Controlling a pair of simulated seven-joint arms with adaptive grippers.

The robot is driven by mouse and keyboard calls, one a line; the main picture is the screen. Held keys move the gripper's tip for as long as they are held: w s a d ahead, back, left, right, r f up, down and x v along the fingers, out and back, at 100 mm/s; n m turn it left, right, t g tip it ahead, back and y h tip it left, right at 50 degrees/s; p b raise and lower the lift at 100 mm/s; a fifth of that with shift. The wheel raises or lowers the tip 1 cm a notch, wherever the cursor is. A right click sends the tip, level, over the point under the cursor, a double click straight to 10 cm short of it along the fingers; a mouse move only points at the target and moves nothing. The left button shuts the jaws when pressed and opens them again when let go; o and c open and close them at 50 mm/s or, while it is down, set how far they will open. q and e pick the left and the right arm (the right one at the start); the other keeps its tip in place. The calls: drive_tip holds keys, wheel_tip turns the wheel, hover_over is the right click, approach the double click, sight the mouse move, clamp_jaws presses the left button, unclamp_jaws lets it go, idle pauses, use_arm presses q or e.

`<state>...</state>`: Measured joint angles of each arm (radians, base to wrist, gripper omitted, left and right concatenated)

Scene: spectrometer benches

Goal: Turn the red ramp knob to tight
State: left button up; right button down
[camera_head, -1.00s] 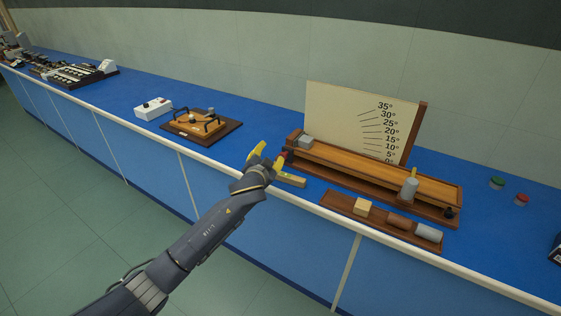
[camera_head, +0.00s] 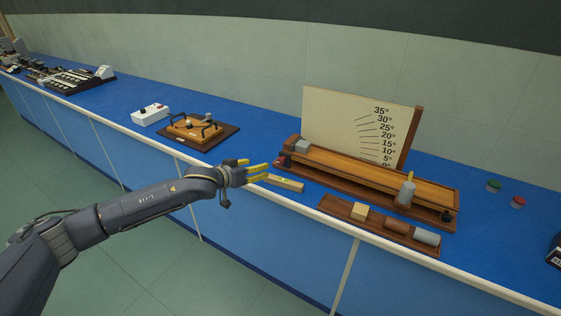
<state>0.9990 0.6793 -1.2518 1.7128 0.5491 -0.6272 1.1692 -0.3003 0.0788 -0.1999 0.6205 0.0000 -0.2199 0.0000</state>
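The wooden ramp (camera_head: 365,172) stands on the blue bench with an angle board (camera_head: 350,125) behind it. The red ramp knob (camera_head: 284,160) is a small red and dark shape at the ramp's left end; its turn position is too small to read. My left gripper (camera_head: 260,174) is just left of the knob, above the bench's front edge, apart from the knob. Its yellow fingers point right, with a narrow gap between them and nothing held. My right gripper is out of view.
A wooden level bar (camera_head: 285,183) lies just right of my fingertips. A tray (camera_head: 340,208) with several blocks lies in front of the ramp. A wooden device with black handles (camera_head: 197,129) and a white box (camera_head: 150,115) stand left. Green (camera_head: 493,185) and red (camera_head: 517,202) buttons sit right.

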sight(279, 160)
use_arm(q)
drive_tip(key=x, duration=1.6)
drive_tip(key=shift+w, duration=0.2)
drive_tip(key=shift+d, duration=0.1)
drive_tip(key=c, duration=1.1)
clamp_jaws()
